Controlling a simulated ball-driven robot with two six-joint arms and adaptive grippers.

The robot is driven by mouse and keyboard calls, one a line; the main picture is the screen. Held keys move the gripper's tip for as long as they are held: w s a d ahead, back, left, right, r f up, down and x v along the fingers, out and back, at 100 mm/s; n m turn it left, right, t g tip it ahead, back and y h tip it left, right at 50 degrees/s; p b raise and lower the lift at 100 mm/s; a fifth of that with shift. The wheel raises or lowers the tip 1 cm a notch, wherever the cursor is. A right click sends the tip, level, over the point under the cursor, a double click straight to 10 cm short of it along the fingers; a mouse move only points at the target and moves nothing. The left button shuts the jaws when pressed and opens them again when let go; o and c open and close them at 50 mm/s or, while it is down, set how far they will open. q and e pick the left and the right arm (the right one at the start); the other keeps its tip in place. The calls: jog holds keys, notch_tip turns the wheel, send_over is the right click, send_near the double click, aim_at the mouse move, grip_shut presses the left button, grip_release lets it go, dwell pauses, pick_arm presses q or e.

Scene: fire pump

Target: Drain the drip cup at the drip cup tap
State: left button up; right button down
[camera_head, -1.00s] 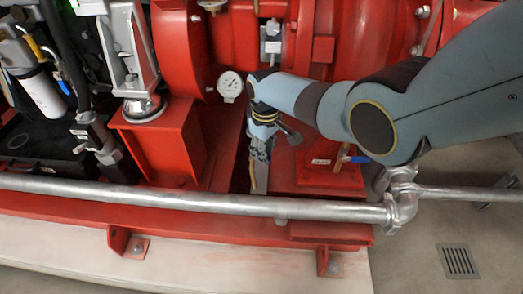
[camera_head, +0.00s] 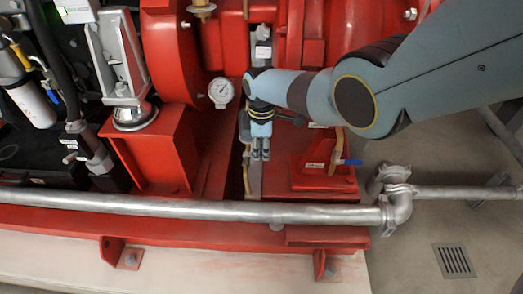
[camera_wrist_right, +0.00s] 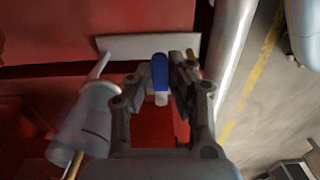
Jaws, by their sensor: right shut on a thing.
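My right gripper (camera_head: 261,153) points down in front of the red pump, beside the pressure gauge. In the right wrist view my right gripper (camera_wrist_right: 160,85) is shut on a small blue tap handle (camera_wrist_right: 160,73) with a pale lower end. My gripper hides this handle in the head view. A translucent, tapered cup (camera_wrist_right: 82,128) is left of the fingers in the wrist view, apart from them; I cannot tell if it is the drip cup. A second blue-handled tap (camera_head: 349,162) sits on the red base, right of my gripper. My left gripper is out of view.
A silver pipe (camera_head: 180,208) runs across the front of the red frame, ending in an elbow (camera_head: 396,205) at the right. A round gauge (camera_head: 221,92) is close left of my gripper. Grey floor with a drain grate (camera_head: 454,261) lies clear at the right.

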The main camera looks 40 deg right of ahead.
dwell(0.4)
jog(key=c, duration=1.2)
grip_release()
jog(key=shift+c, duration=0.2)
jog(key=shift+w+r, duration=0.1)
jog(key=shift+r, duration=0.05)
notch_tip(320, 180, up, 12)
